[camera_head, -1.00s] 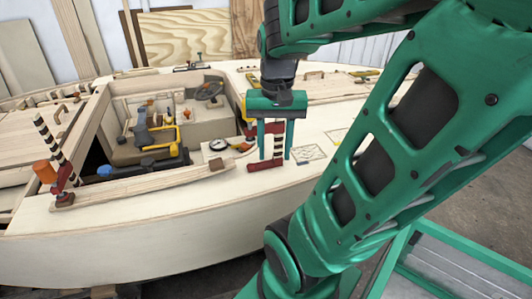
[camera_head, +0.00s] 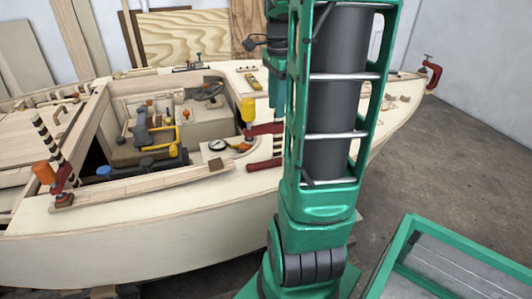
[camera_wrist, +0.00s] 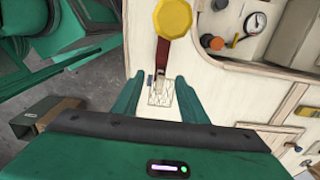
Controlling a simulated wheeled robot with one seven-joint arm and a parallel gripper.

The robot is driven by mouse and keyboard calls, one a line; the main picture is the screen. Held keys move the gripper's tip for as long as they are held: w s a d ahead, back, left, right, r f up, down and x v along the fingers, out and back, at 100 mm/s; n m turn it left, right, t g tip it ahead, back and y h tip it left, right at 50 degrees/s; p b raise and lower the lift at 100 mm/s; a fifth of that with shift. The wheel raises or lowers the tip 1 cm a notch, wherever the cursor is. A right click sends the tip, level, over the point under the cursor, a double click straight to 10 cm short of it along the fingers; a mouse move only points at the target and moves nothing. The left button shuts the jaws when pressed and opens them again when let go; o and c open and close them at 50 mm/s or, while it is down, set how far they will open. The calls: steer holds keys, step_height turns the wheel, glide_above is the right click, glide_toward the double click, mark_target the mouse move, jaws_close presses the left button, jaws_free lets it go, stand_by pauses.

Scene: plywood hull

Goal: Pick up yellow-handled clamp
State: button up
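The yellow-handled clamp (camera_head: 248,110) stands on the boat's pale deck, with its yellow handle up and red jaws at the deck edge. My arm hides its right side in the head view. In the wrist view its round yellow handle (camera_wrist: 172,18) is at the top, with a red bar running down from it. My gripper (camera_wrist: 158,95) is open and empty there, its two green fingers apart over a small drawing on the deck, just below the clamp in the picture. In the head view the gripper is mostly hidden behind my arm.
An orange-handled clamp (camera_head: 45,173) stands at the left deck edge, and a red clamp (camera_head: 432,72) at the far right tip. A round gauge (camera_head: 217,146) lies left of the yellow-handled clamp. The open cockpit (camera_head: 200,100) holds several tools.

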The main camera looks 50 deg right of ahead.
mark_target(274, 123)
steer(key=shift+w+f, duration=0.15)
steer(key=shift+f, duration=1.45)
steer(key=shift+w+f, duration=0.1)
steer(key=shift+f, duration=1.5)
jaws_close()
